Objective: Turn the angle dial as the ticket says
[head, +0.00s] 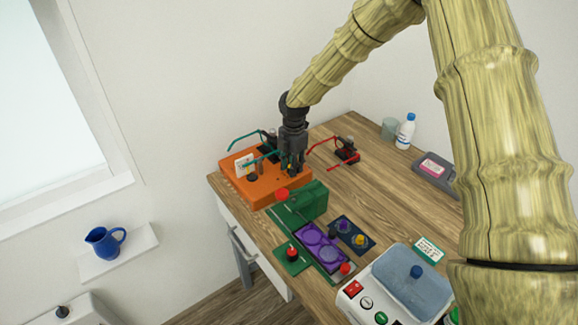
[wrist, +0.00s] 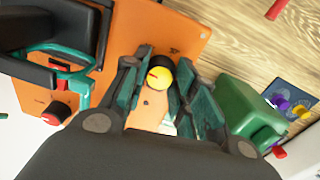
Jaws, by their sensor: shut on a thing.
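An orange box (head: 262,192) stands at the left end of the wooden table. In the wrist view its orange top (wrist: 190,40) carries a yellow dial (wrist: 158,79) with a short red mark. My gripper (head: 291,168) reaches down over the box. In the wrist view its two fingers (wrist: 163,98) stand on either side of the yellow dial and are shut on it. A white card (head: 244,164) stands upright on the box; its print is too small to read. A green-edged written card (head: 428,249) lies at the table's right. I cannot tell which is the ticket.
Teal-armed spectacles (head: 247,140) are beside my gripper; they also show in the wrist view (wrist: 75,75). Red-armed spectacles (head: 345,152) lie behind it. A green box (head: 312,202) stands close to the right. Bare tabletop (head: 385,195) lies further right.

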